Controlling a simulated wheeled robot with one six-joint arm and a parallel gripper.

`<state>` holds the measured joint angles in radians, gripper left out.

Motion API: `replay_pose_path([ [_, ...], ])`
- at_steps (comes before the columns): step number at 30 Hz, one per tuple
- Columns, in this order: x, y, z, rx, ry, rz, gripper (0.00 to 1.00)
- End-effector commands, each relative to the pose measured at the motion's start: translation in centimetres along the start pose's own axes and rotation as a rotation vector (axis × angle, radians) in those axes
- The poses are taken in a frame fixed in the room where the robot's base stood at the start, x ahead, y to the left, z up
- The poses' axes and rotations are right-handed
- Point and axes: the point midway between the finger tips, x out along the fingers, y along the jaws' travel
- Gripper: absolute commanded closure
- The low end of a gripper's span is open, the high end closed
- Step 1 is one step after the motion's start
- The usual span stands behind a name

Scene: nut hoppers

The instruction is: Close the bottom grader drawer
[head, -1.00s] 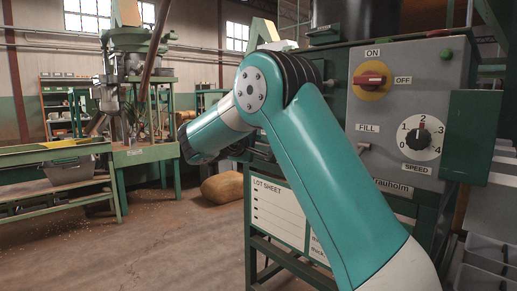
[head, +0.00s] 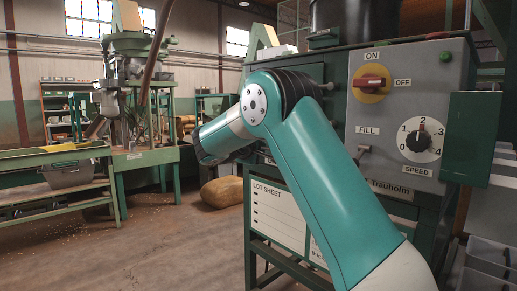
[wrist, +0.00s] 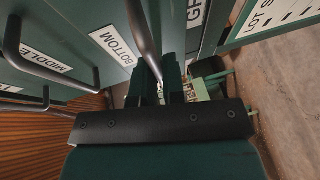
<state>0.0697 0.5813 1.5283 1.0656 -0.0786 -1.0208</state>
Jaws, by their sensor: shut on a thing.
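In the wrist view, the bottom grader drawer front, labelled BOTTOM (wrist: 113,45), is at upper centre left. Its dark bar handle (wrist: 143,38) runs down from the top edge to between my gripper's fingers. My gripper (wrist: 172,92) is shut on that handle. Its dark mount covers the lower part of the picture and hides what lies behind. How far the bottom drawer stands out cannot be told.
The middle drawer's handle (wrist: 50,62) is close at left in the wrist view. The lot sheet board (head: 276,212) hangs on the green machine frame. A grey control panel (head: 409,115) is at right, and a sack (head: 222,192) lies on the open floor.

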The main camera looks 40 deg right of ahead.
Motion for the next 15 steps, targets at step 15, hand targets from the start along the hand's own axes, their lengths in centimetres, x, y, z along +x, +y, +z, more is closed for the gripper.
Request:
replay_pose_path([
  [15,3.0,0.7,1.3,0.001,-0.001,0.003,1.0],
])
